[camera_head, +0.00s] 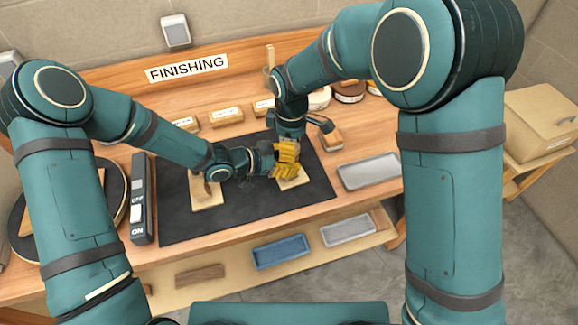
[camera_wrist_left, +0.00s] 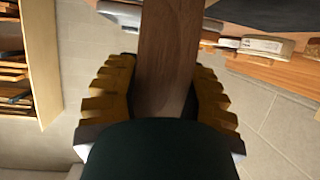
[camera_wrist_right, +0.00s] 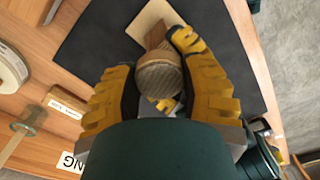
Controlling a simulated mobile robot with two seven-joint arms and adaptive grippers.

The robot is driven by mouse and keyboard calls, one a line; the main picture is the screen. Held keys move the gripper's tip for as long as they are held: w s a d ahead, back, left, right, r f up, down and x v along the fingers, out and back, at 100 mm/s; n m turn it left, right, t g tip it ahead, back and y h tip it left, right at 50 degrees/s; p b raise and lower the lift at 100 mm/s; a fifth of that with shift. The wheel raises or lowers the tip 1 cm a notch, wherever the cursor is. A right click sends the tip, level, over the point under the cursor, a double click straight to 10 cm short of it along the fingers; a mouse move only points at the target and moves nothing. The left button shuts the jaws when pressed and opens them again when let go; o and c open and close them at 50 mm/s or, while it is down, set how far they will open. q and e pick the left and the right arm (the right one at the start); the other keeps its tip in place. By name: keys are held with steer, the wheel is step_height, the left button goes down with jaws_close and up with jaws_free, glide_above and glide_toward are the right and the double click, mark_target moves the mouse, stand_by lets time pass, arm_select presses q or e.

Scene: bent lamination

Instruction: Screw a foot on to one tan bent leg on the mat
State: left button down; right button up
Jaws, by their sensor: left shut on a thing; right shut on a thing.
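In the left wrist view, my left gripper (camera_wrist_left: 165,95) is shut on a wooden bent leg (camera_wrist_left: 168,45), which runs up between its yellow fingers. My right gripper (camera_wrist_right: 165,100) is shut on a round wooden foot (camera_wrist_right: 160,75). In the right wrist view the foot lies over the end of the leg (camera_wrist_right: 155,36), with left fingers beside it; the thread is hidden, so I cannot tell how far they are joined. In the head view both grippers meet above the right of the dark mat (camera_head: 250,222), the right gripper (camera_head: 287,158) partly covering the left.
A tan board (camera_head: 206,195) with a brown piece lies on the mat's left, another (camera_head: 293,182) under the grippers. A switch box (camera_head: 142,200) stands left. A grey tray (camera_head: 368,171) is right of the mat. Small labelled boxes (camera_head: 226,116) line the back.

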steer(key=shift+m, duration=0.8)
steer(key=o, duration=1.2)
steer(key=shift+o, duration=0.2)
steer(key=shift+r, duration=0.1)
steer(key=shift+r, duration=2.2)
